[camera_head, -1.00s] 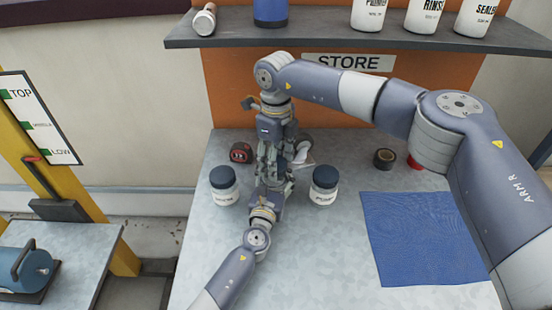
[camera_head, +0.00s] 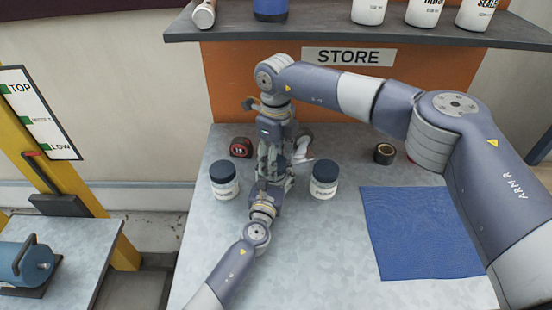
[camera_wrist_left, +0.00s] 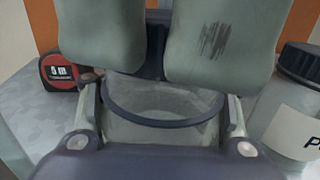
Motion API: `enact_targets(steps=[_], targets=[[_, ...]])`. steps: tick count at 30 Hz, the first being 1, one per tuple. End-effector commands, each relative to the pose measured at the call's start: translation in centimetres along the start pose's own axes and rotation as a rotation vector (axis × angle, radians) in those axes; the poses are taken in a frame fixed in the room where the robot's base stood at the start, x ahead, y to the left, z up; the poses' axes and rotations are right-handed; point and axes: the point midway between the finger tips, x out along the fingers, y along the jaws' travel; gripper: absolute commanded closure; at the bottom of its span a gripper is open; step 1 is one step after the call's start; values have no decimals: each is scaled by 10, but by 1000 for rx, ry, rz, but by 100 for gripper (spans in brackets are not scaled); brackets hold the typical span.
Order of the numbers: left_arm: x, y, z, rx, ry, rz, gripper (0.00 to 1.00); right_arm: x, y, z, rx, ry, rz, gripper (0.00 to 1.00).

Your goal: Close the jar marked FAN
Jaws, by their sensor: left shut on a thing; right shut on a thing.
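My left gripper (camera_head: 273,180) reaches in from the bottom in the head view. In the left wrist view its fingers are shut on the sides of a pale jar (camera_wrist_left: 160,130) with a dark curved band near its top. No marking on this jar can be read. My right gripper (camera_head: 272,160) points down from above, right over the jar. Its large grey fingers fill the top of the left wrist view, with a dark part between them. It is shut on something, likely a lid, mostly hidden. Whether lid and jar touch cannot be told.
Dark-lidded jars stand left (camera_head: 224,181) and right (camera_head: 323,180) of the grippers on the metal bench (camera_head: 340,230). A tape measure (camera_head: 241,147) is behind left; a tape roll (camera_head: 384,153) and blue mat (camera_head: 420,235) lie right. A shelf (camera_head: 340,35) overhangs behind.

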Motion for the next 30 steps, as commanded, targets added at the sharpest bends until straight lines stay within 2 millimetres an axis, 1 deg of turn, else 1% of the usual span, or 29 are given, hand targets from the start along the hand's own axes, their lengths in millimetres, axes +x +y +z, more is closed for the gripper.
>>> enact_targets(steps=[17, 21, 23, 25, 30], targets=[[0, 0, 0, 0, 0, 0, 100, 11, 0, 0, 0, 0, 1, 52], [0, 0, 0, 0, 0, 0, 100, 11, 0, 0, 19, 0, 1, 52], [0, 0, 0, 0, 0, 0, 100, 11, 1, 0, 62, 0, 1, 52], [0, 0, 0, 0, 0, 0, 100, 12, 1, 0, 150, 0, 1, 52], [0, 0, 0, 0, 1, 0, 100, 12, 3, 1, 458, 0, 1, 52]])
